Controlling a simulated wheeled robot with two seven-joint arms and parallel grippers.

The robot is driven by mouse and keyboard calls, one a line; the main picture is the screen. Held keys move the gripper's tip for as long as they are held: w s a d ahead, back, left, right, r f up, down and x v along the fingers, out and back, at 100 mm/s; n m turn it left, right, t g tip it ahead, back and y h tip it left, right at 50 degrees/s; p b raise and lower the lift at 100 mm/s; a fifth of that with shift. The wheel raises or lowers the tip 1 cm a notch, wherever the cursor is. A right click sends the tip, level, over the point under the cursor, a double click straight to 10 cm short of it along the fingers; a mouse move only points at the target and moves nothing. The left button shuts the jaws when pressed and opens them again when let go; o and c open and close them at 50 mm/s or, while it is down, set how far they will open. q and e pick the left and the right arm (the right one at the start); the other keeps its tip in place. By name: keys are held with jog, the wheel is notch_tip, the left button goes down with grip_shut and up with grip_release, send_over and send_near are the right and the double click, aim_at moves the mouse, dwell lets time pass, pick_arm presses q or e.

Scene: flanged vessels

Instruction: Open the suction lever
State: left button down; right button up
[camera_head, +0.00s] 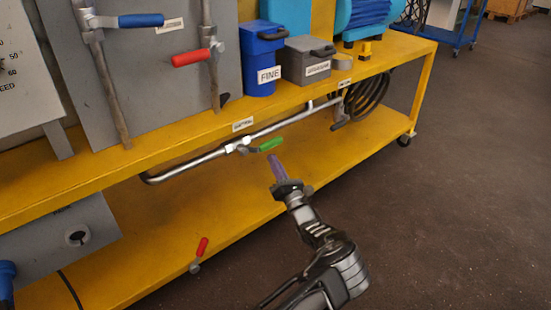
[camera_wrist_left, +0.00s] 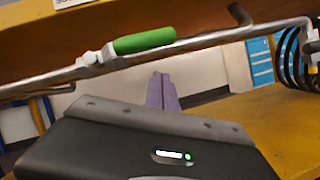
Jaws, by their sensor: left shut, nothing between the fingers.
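The green lever (camera_head: 270,144) sits on a valve on the metal pipe beneath the yellow shelf. Its handle lies roughly along the pipe, pointing right. In the left wrist view the green handle (camera_wrist_left: 145,41) runs right from the valve body (camera_wrist_left: 98,57). My left gripper (camera_head: 274,166) is shut and empty, its purple fingers just below the green lever in the head view. In the left wrist view its fingertips (camera_wrist_left: 160,76) appear below the handle, with a visible gap. My right gripper is not in view.
The yellow shelf edge (camera_head: 215,132) runs above the pipe. A coiled black hose (camera_head: 368,98) hangs at the pipe's right end. Blue- and red-handled levers (camera_head: 190,58) are on pipes above. Open floor (camera_head: 460,200) lies to the right.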

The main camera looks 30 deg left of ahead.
pick_arm(q)
jog(key=w+f+p+v, duration=0.1)
jog(key=p+v, duration=0.1)
jog(key=v, duration=0.8)
jog(key=shift+w+f+p, duration=0.3)
jog(key=shift+w+p, duration=0.05)
jog(key=shift+w, duration=0.05)
jog(key=shift+d, duration=0.1)
